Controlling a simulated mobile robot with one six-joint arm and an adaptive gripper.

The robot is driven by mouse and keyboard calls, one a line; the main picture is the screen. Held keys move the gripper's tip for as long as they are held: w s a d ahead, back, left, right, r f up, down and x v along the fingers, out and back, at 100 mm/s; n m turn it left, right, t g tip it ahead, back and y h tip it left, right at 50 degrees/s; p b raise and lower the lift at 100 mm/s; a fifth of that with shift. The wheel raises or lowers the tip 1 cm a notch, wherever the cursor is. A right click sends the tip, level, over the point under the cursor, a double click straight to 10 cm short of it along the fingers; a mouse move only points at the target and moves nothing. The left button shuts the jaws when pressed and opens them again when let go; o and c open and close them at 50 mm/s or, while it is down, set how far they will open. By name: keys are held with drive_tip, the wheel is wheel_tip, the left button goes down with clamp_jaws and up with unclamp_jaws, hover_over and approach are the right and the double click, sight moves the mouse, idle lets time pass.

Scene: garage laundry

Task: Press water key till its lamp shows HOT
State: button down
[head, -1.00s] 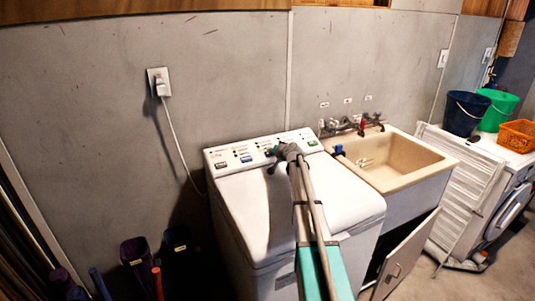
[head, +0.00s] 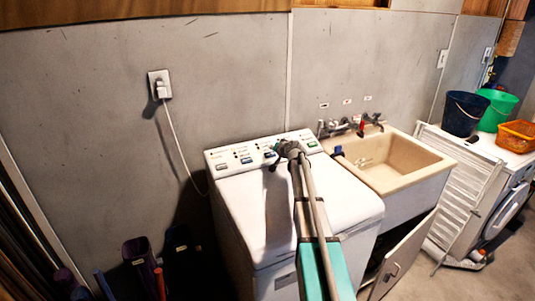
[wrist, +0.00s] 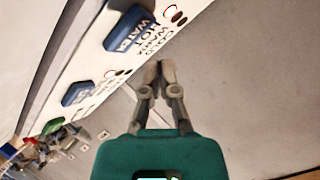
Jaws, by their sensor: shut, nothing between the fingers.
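The washer's water key (wrist: 130,30) is a blue key marked WATER in the wrist view, on the white panel at upper left. The words HOT, WARM and COLD stand beside it, with small red-edged lamps (wrist: 175,15); I cannot tell which is lit. My gripper (wrist: 160,66) is shut and empty, its tips to the right of and below the key in that view, apart from it in the picture. In the head view my gripper (head: 279,148) is over the washer panel (head: 234,157), and a blue key (head: 269,154) shows just left of it.
Another blue key (wrist: 78,93) and a green key (wrist: 52,126) lie farther along the panel. The washer (head: 330,195) stands beside a beige sink (head: 412,180) with taps (head: 340,126). A plugged cord (head: 174,130) hangs on the wall. Buckets stand far right.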

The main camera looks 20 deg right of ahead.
drive_tip(key=r+p, duration=0.1)
drive_tip(key=s+r+p, duration=0.1)
drive_tip(key=r, duration=0.1)
drive_tip(key=shift+s, duration=0.1)
idle(0.8)
